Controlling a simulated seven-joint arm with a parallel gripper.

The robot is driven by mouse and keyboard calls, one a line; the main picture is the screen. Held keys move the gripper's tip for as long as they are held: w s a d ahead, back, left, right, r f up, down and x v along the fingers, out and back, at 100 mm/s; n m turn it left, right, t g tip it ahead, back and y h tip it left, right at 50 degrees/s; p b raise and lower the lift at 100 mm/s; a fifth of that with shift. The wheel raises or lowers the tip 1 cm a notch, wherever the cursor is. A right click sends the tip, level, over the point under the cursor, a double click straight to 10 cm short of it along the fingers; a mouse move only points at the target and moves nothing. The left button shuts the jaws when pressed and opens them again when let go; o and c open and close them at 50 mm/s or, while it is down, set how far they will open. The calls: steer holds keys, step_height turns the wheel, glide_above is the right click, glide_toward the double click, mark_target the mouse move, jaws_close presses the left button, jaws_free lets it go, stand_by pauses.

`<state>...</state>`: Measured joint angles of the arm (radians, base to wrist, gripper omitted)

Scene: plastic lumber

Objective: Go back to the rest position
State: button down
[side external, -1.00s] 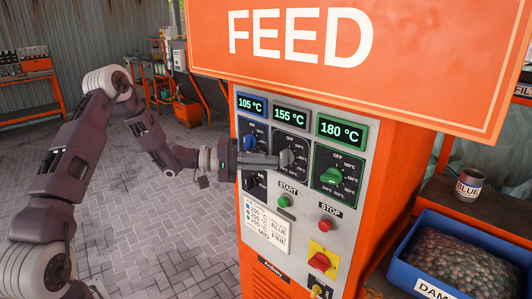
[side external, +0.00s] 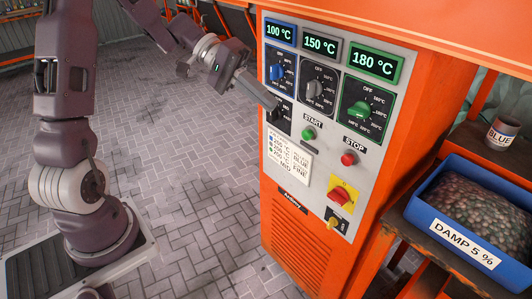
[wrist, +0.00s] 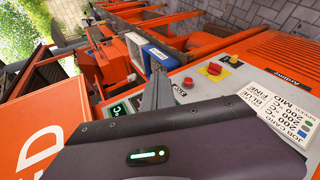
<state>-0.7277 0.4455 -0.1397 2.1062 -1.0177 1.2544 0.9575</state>
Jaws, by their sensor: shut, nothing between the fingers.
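My gripper (side external: 268,100) is shut and empty in front of the left side of the orange machine's grey control panel (side external: 312,180). Its fingertips overlap the small black lower-left dial plate (side external: 279,118) in the side view; I cannot tell whether they touch it. Above are a blue dial (side external: 276,72), a grey dial (side external: 315,89) and a green dial (side external: 360,109). In the wrist view, the fingers (wrist: 157,88) are together, beside the panel.
Below are a green START button (side external: 308,134), red STOP button (side external: 349,159), red knob on yellow (side external: 341,194) and job card (side external: 288,158). Paved floor (side external: 190,170) left of the machine is clear.

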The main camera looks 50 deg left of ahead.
steer(key=s+d+r+m+g+y, duration=0.25)
steer(key=s+d+y, duration=0.35)
steer(key=s, duration=0.5)
steer(key=s+a+m+t+y, duration=0.1)
steer(key=s+t+y, duration=0.3)
steer(key=s, duration=0.7)
steer(key=shift+s+a+y, duration=0.25)
steer(key=shift+a+y, duration=0.3)
steer(key=shift+y, duration=0.25)
